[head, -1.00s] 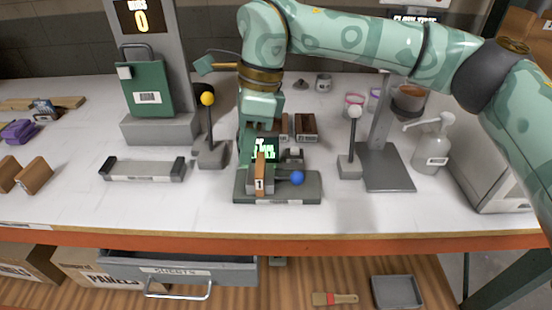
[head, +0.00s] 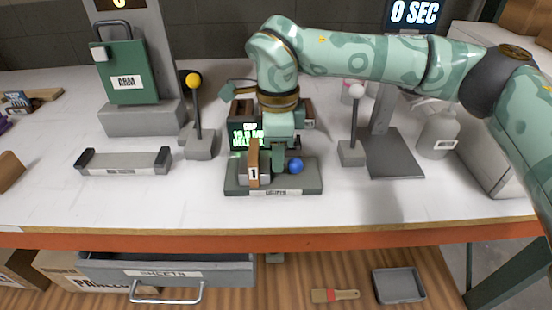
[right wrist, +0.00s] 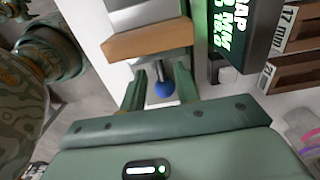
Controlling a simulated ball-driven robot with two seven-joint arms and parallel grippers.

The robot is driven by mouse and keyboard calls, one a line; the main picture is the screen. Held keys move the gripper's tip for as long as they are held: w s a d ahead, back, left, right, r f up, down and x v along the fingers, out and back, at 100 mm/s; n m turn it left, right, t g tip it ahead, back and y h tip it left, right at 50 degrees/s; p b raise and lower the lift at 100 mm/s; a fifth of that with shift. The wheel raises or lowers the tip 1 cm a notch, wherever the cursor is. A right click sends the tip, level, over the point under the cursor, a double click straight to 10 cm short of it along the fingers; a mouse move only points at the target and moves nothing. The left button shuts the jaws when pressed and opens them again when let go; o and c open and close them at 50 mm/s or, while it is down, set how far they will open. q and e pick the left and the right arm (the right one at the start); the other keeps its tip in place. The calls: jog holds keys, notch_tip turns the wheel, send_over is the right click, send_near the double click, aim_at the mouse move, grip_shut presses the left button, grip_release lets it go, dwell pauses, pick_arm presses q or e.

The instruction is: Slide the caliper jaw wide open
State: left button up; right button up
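The caliper's grey base (head: 300,188) stands near the table's front edge. On it are a wooden block marked 1 (head: 253,160) and, to the right, a blue ball knob (head: 295,166). A dark gap display with green text (head: 246,138) stands behind it, partly hidden by my arm. My right gripper (head: 279,164) points down at the caliper, between the block and the knob in the head view. In the right wrist view its two fingers are apart, with the blue knob (right wrist: 164,89) showing between them. Contact cannot be told. My left gripper is out of view.
A yellow-knobbed lever (head: 197,115) stands left of the caliper and a white-knobbed lever (head: 354,120) to its right. A grey tray-like fixture (head: 124,160) lies further left. A spray bottle (head: 437,135) stands at the right. The table front around the caliper is clear.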

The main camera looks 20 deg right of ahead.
jog(key=shift+f, duration=0.65)
